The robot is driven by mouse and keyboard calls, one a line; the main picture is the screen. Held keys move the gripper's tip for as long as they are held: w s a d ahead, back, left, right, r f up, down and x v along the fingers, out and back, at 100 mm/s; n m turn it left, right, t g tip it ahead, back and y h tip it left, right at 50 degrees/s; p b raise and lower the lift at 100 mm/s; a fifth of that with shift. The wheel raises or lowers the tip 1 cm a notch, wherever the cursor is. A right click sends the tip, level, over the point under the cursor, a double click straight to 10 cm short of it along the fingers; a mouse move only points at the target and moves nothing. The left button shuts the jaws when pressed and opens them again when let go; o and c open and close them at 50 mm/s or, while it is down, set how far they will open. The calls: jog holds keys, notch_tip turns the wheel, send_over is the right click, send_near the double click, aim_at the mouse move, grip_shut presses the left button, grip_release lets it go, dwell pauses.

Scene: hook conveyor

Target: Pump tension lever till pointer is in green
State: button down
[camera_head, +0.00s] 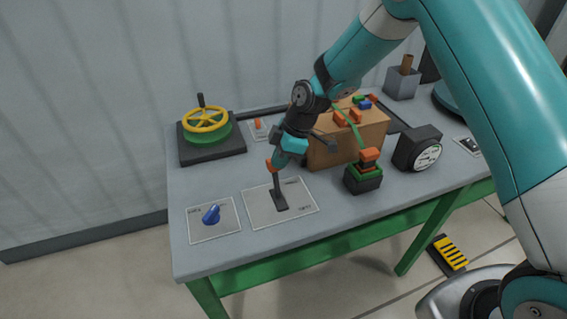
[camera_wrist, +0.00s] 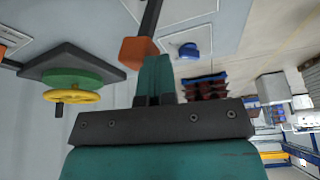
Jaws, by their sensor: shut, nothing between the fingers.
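A dark lever (camera_head: 277,184) with an orange knob (camera_head: 271,165) rises from a slot in a pale labelled plate (camera_head: 300,206) on the table. It stands nearly upright. In the wrist view its orange knob (camera_wrist: 136,50) and dark rod (camera_wrist: 151,17) show close beside my fingers. My gripper (camera_head: 280,160) is shut and empty, with its fingertips at the knob; I cannot tell if they touch. In the wrist view my gripper (camera_wrist: 157,66) also shows shut. A round gauge (camera_head: 427,157) with a white face faces forward right; its pointer and any green zone are too small to read.
A blue knob (camera_head: 211,214) on a plate is left of the lever. A yellow handwheel (camera_head: 205,119) is at back left. A cardboard box (camera_head: 330,150) with a green strap stands behind right, near an orange-topped black block (camera_head: 363,179). A yellow-striped pedal (camera_head: 450,252) is on the floor.

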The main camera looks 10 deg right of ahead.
jog(key=s+b+v, duration=0.1)
jog(key=b+v, duration=0.2)
jog(key=v, duration=0.7)
jog(key=shift+r, duration=0.35)
dwell(0.9)
jog(key=s+f+t, duration=0.1)
jog(key=s+t, duration=0.1)
jog(key=s, duration=0.4)
jog(key=s+d+f+n+t+y+p, duration=0.1)
jog(key=s+f+t, duration=0.1)
jog(key=s, duration=0.4)
jog(key=shift+d+f+t, duration=0.3)
jog(key=shift+t, duration=0.2)
jog(key=shift+s, duration=0.1)
